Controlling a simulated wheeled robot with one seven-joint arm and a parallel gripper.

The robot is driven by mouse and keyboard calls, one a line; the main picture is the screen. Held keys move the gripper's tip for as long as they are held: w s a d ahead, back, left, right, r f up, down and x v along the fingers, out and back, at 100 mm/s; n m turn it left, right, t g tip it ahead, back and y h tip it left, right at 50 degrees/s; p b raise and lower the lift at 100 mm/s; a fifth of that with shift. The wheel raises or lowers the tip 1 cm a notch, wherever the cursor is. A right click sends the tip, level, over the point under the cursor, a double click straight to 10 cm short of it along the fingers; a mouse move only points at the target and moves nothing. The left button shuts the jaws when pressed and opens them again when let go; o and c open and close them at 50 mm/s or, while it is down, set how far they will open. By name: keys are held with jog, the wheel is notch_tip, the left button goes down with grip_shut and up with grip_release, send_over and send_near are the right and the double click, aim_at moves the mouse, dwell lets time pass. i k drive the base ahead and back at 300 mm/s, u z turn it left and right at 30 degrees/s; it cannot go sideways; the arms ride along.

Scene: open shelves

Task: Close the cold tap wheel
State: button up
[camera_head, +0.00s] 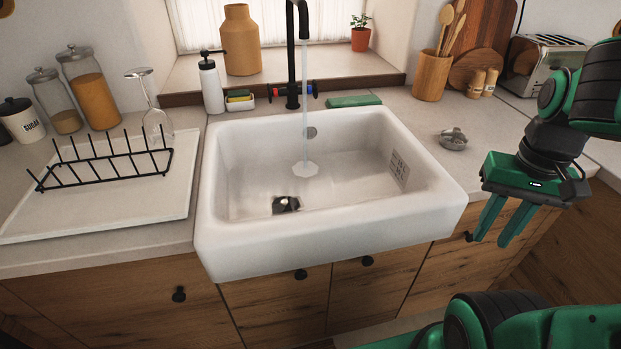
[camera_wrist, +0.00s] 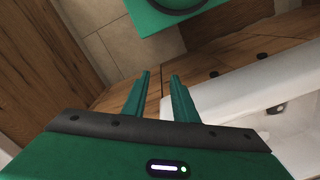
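A black tap (camera_head: 291,60) stands behind the white sink (camera_head: 330,233), and water runs from its spout into the basin. A small blue wheel (camera_head: 309,89) is on the right side of the tap's base and a small red one (camera_head: 276,92) on the left. The blue one is presumably the cold wheel. My gripper (camera_head: 494,240) hangs at the right, in front of the counter edge, well away from the tap. Its green fingers are apart and empty. In the wrist view my gripper (camera_wrist: 159,75) points toward the floor and cabinet fronts, with the sink's edge at right.
A green cloth or sponge (camera_head: 354,100) lies right of the tap. A soap bottle (camera_head: 210,83) and a sponge holder (camera_head: 240,101) stand left of it. A small metal dish (camera_head: 453,139) sits on the right counter. A utensil pot (camera_head: 431,76) and toaster (camera_head: 545,64) stand behind.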

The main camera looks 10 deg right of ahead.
aim_at(313, 89)
jog(key=z, duration=1)
jog(key=k, duration=1.05)
jog(key=u, duration=1.05)
jog(key=i, duration=1)
jog(key=z, duration=0.05)
